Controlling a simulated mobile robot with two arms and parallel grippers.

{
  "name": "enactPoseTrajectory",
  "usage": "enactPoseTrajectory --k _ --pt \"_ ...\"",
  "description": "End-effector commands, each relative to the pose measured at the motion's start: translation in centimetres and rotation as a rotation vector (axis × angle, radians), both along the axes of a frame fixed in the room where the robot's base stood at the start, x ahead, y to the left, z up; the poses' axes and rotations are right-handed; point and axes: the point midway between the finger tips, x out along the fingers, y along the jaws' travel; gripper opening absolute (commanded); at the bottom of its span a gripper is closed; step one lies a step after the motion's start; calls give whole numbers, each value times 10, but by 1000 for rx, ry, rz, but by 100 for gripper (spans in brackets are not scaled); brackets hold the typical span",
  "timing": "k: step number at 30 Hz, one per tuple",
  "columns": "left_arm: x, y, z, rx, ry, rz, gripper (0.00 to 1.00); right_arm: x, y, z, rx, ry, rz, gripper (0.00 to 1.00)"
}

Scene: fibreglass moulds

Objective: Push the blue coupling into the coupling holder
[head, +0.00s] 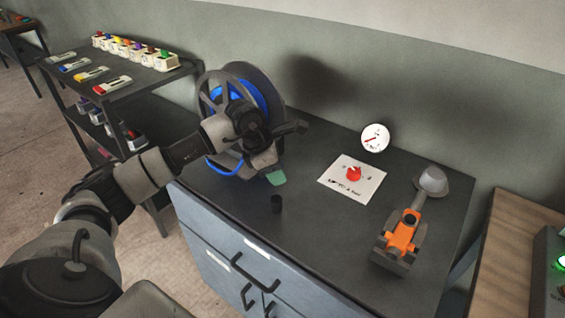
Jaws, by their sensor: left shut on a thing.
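My left gripper (284,131) reaches in from the left, in front of the hose reel (220,88) on the cabinet top. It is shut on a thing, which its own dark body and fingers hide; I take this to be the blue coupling. The reel has a grey frame and a blue hose (258,93) wound on it. I cannot make out the coupling holder for certain, nor whether the coupling touches it. My right gripper is not in view.
A cart (160,80) stands at the left.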

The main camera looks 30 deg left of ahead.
Motion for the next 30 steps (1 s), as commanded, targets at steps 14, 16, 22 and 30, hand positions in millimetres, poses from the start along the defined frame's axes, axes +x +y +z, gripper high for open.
enactPoseTrajectory --k 14,16,22,30 --pt "0 0 -7 0 0 1 10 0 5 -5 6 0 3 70" --pt "0 0 -12 -1 1 1 10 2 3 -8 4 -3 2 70" --pt "0 0 -29 0 2 1 10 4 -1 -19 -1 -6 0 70" --pt "0 0 -53 0 0 1 10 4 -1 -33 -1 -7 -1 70"
